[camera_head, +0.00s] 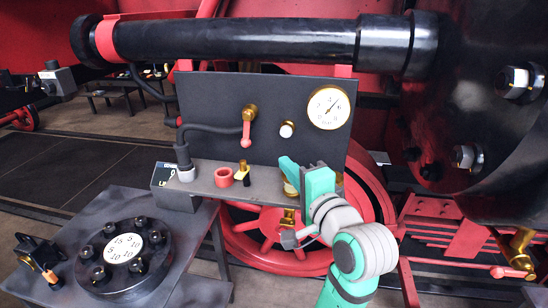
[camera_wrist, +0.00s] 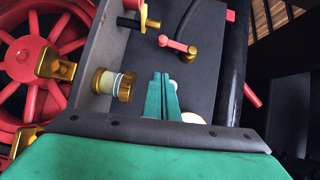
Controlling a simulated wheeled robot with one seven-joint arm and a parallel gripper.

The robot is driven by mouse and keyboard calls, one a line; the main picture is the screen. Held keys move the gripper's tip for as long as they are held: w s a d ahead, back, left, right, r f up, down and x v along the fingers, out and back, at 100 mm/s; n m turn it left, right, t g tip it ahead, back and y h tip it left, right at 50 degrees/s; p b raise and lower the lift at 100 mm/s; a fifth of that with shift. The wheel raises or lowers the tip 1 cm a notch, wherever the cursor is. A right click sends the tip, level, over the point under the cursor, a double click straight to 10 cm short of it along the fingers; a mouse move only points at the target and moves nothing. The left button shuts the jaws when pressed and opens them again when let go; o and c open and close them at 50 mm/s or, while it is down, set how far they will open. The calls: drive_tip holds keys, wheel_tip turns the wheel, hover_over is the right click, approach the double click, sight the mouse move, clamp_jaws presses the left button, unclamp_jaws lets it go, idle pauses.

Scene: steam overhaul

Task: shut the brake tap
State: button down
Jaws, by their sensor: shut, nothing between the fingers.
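The brake tap is a brass body (camera_head: 250,112) with a red lever (camera_head: 246,134) on the upright dark panel (camera_head: 210,98). The lever hangs straight down in the head view. In the wrist view the red lever (camera_wrist: 174,44) points left from its brass body (camera_wrist: 188,49), toward the shelf side. My gripper (camera_head: 289,167) is shut and empty, in front of the panel, lower right of the tap and apart from it. In the wrist view my shut fingers (camera_wrist: 161,86) point toward the panel, below the tap in the picture.
A round gauge (camera_head: 329,108) and a white-faced knob (camera_head: 287,129) are on the panel. A brass-and-white cylinder (camera_wrist: 112,84) sits close to my fingers. A hose (camera_head: 210,128) runs left of the tap.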

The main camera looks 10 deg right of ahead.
approach(247, 130)
drive_tip(key=w+d+f, duration=0.3)
drive_tip(key=w+f, duration=0.1)
drive_tip(key=shift+w+a+f, duration=0.1)
drive_tip(key=shift+w+a, duration=0.35)
drive_tip(key=shift+a, duration=0.25)
drive_tip(key=shift+w+a, duration=0.5)
drive_tip(key=shift+a, duration=0.2)
drive_tip(key=shift+f, duration=0.1)
